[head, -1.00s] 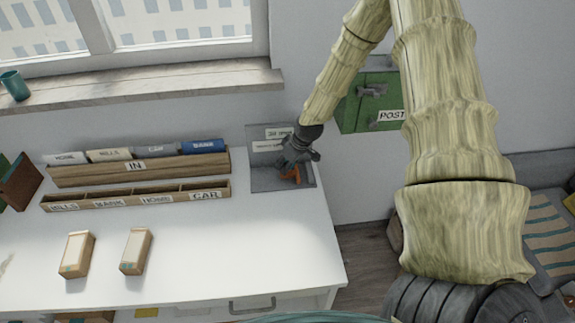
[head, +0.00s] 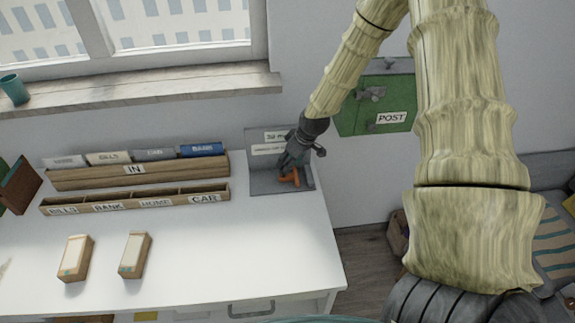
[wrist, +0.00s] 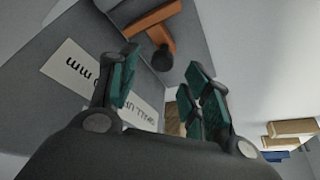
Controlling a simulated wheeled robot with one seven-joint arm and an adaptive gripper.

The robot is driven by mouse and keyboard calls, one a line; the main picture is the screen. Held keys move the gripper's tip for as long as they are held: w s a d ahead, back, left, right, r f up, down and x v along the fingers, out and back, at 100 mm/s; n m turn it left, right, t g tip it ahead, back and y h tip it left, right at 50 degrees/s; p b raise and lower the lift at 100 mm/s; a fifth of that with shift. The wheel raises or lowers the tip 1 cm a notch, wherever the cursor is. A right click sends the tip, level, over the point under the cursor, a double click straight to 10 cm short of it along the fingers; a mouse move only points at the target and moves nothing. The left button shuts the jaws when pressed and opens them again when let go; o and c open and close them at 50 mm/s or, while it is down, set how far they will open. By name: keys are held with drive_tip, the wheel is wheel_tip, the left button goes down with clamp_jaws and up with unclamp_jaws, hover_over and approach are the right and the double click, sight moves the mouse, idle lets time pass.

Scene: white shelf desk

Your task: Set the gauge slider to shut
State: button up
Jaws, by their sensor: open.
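The gauge (head: 262,180) is a grey L-shaped stand at the desk's back right corner, with white label plates on its upright face. An orange slider part (head: 288,179) sits low on it; in the wrist view the orange part (wrist: 158,38) shows at the top, beside a grey bar and a dark round knob (wrist: 162,58). My gripper (head: 291,168) is above the orange part in the head view and hides some of it. In the wrist view my gripper (wrist: 165,85) has its green-padded fingers apart with nothing between them. I cannot tell whether a finger touches the slider.
A wooden IN rack (head: 135,170) and a lower divided tray (head: 130,200) stand left of the gauge. Two small boxes (head: 76,258) (head: 134,255) lie on the desk's front left. A green POST box (head: 378,100) hangs on the wall at right. The desk's right front is clear.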

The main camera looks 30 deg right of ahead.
drive_tip(key=v, duration=0.7)
drive_tip(key=shift+r, duration=0.15)
drive_tip(key=shift+s+d, duration=0.15)
idle(0.3)
